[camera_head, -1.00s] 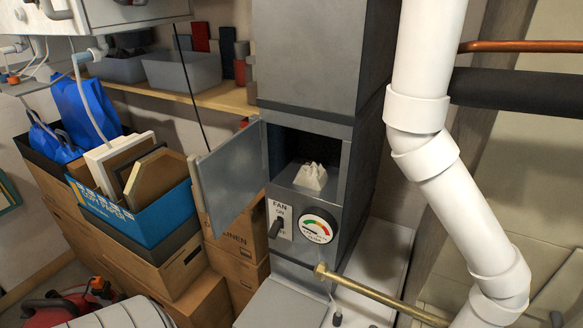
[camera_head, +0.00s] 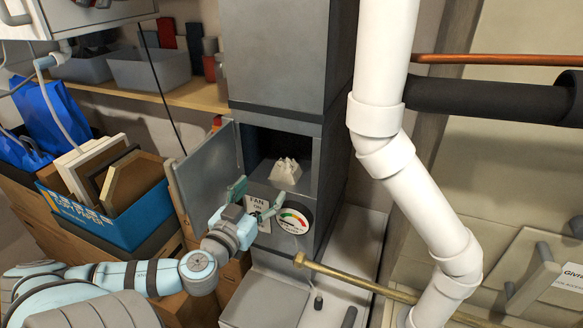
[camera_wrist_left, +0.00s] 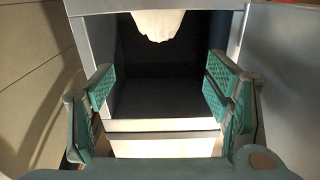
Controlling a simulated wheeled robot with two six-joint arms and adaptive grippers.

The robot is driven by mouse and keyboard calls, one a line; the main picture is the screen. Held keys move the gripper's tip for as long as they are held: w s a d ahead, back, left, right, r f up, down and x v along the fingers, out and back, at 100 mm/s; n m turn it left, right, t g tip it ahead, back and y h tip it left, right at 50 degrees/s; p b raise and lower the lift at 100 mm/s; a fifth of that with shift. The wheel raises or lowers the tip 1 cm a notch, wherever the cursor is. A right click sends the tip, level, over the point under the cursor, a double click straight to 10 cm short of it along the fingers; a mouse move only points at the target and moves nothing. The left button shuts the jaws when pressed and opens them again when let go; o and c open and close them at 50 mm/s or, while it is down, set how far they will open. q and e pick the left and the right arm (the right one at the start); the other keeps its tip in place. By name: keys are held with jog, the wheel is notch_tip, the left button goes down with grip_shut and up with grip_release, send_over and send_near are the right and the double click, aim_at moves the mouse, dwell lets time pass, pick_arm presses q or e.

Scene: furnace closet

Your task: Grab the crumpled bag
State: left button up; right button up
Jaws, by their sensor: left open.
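The crumpled bag (camera_head: 286,171) is small and off-white with a jagged top. It sits on the floor of the open compartment in the grey furnace cabinet (camera_head: 291,60). My right gripper is not in view.
The compartment's metal door (camera_head: 207,178) stands open close to the left gripper. A fan switch plate and a round gauge (camera_head: 293,221) sit below the opening. A brass pipe (camera_head: 350,280) and a white pipe (camera_head: 400,170) run at the right. Boxes (camera_head: 110,215) stand at left.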

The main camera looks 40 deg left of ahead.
pick_arm(q)
jog(key=b, duration=0.2)
send_near(285, 161)
jog(key=w, duration=0.1)
jog(key=p+x, duration=0.1)
jog(key=x, duration=0.8)
jog(key=shift+a, duration=0.15)
jog(key=shift+w+a+f, duration=0.1)
jog(key=shift+w+f, duration=0.05)
jog(key=shift+w, duration=0.2)
jog(key=shift+s, duration=0.15)
jog(key=c, duration=1)
